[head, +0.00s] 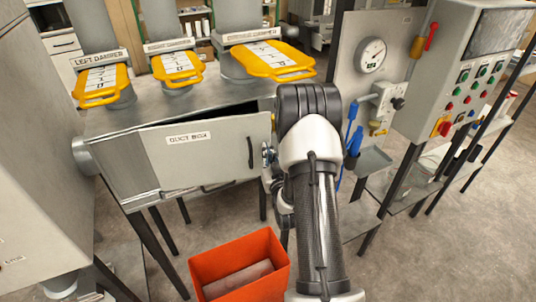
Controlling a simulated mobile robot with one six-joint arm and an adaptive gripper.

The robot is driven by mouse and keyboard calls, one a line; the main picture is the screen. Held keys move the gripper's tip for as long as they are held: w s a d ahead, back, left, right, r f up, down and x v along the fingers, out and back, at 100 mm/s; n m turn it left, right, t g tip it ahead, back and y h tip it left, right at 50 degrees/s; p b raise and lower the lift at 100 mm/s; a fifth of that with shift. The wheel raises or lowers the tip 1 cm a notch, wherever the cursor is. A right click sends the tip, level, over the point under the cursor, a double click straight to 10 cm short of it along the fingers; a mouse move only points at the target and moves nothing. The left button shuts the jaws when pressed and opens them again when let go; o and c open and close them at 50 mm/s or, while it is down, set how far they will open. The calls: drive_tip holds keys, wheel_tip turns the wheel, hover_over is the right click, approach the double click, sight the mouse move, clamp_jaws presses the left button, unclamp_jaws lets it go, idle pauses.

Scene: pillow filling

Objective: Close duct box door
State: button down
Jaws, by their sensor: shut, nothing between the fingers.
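The duct box (120,158) is a grey metal box on dark legs at the left. Its door (205,168), labelled "DUCT BOX", stands ajar; a dark gap shows above its upper edge. A dark vertical handle (250,152) is near the door's right edge. My gripper (267,158) is close beside that right edge, partly hidden behind my arm. It looks shut and empty; whether it touches the door cannot be told. My arm also hides the box's right end.
An orange-red bin (240,268) stands on the floor below the door. Yellow-handled dampers (262,60) sit on top of the box. A gauge panel (372,55) and a control cabinet (470,75) with buttons stand at right. Blue-handled tools (354,140) hang near my arm.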

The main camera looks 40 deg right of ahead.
drive_tip(key=w+d+n+y+b, duration=0.1)
drive_tip(key=w, duration=0.1)
drive_tip(key=w+d+y+b, duration=0.1)
drive_tip(key=w, duration=0.2)
drive_tip(key=w+d+n+t+y+b, duration=0.1)
drive_tip(key=w, duration=0.1)
drive_tip(key=shift+w+d+r+n+y, duration=0.2)
drive_tip(key=shift+w+d+n+y, duration=0.1)
drive_tip(key=shift+w+d+y, duration=0.1)
drive_tip(key=shift+r, duration=0.1)
drive_tip(key=shift+b, duration=0.4)
